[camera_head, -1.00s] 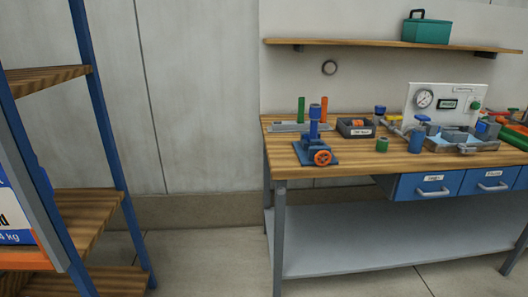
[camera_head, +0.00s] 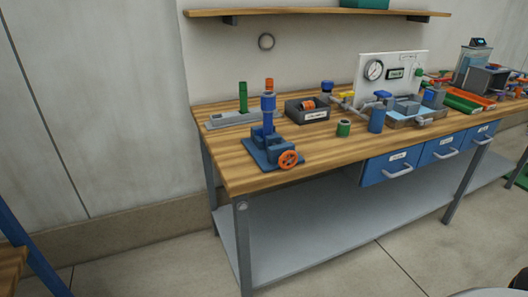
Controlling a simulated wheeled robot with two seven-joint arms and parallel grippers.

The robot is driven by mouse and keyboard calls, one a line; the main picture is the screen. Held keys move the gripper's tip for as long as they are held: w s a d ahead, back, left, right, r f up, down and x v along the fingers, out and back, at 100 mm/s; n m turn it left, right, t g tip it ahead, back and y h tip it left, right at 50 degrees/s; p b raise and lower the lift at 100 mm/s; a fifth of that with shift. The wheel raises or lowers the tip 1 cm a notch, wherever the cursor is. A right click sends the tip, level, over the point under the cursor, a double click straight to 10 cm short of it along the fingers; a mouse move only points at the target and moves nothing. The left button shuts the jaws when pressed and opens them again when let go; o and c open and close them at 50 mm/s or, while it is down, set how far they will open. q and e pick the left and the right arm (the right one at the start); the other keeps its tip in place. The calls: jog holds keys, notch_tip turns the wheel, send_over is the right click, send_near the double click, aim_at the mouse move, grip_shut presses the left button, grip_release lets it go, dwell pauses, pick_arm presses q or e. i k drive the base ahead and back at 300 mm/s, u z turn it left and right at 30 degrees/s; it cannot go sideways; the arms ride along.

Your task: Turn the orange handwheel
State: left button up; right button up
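The orange handwheel (camera_head: 289,159) is on the front right side of a blue pump-like unit (camera_head: 266,135). The unit stands on a blue base plate near the left front corner of the wooden workbench (camera_head: 235,178). The wheel faces forward, close to the bench's front edge, and nothing covers it. Neither of my grippers shows in the head view.
Behind the unit is a grey rack (camera_head: 232,119) with a green and an orange cylinder. A dark bin (camera_head: 307,112), a green cup (camera_head: 344,128) and a gauge panel (camera_head: 392,75) stand to the right. A wall shelf (camera_head: 320,13) hangs above. Floor (camera_head: 155,260) at front left is clear.

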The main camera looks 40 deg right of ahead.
aim_at(285, 157)
jog(key=z, duration=0.65)
jog(key=i, duration=0.95)
jog(key=z, duration=1)
